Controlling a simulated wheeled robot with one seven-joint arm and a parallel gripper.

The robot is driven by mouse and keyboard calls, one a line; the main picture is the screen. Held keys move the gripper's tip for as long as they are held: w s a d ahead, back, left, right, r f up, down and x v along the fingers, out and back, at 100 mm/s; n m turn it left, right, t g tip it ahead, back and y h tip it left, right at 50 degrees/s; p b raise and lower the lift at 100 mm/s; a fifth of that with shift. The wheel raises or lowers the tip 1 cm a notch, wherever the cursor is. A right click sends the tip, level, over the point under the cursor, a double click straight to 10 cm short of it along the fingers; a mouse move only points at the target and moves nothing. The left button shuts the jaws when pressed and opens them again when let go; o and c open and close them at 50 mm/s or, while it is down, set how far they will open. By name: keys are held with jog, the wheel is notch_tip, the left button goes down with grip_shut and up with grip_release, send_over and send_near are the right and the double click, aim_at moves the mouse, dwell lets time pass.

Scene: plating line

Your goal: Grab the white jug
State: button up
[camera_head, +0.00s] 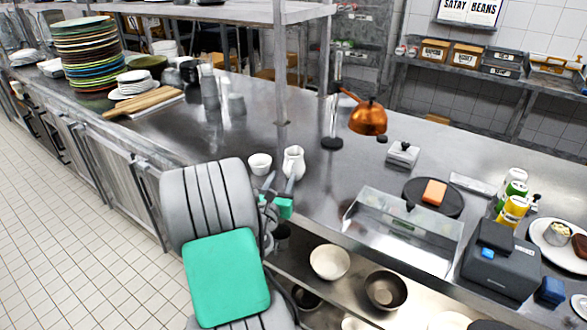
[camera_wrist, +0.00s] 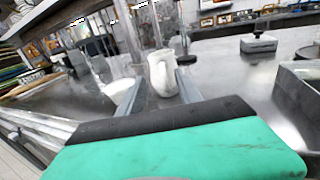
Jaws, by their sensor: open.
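The white jug (camera_head: 293,162) stands upright on the steel counter near its front edge, with its handle toward the left in the head view. It also shows in the wrist view (camera_wrist: 163,74), beyond and between the two grey fingers. My gripper (camera_head: 279,186) is open and empty, just in front of the jug in the head view. In the wrist view the gripper's fingers (camera_wrist: 157,91) point at the jug, one on each side of its lower part. I cannot tell whether either finger touches it.
A small white bowl (camera_head: 260,163) stands close to the left of the jug. A shelf post (camera_head: 280,70) rises behind the jug. Bowls (camera_head: 330,262) sit on the lower shelf.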

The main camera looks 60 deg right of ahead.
aim_at(289, 168)
jog(key=d, duration=0.2)
jog(key=d+p, duration=0.1)
jog(key=d, duration=0.3)
jog(key=shift+w+d+p, duration=0.35)
jog(key=shift+w, duration=0.05)
jog(key=shift+c, duration=0.2)
jog(key=shift+a, duration=0.1)
grip_shut()
jog(key=shift+r, duration=0.15)
dwell(0.4)
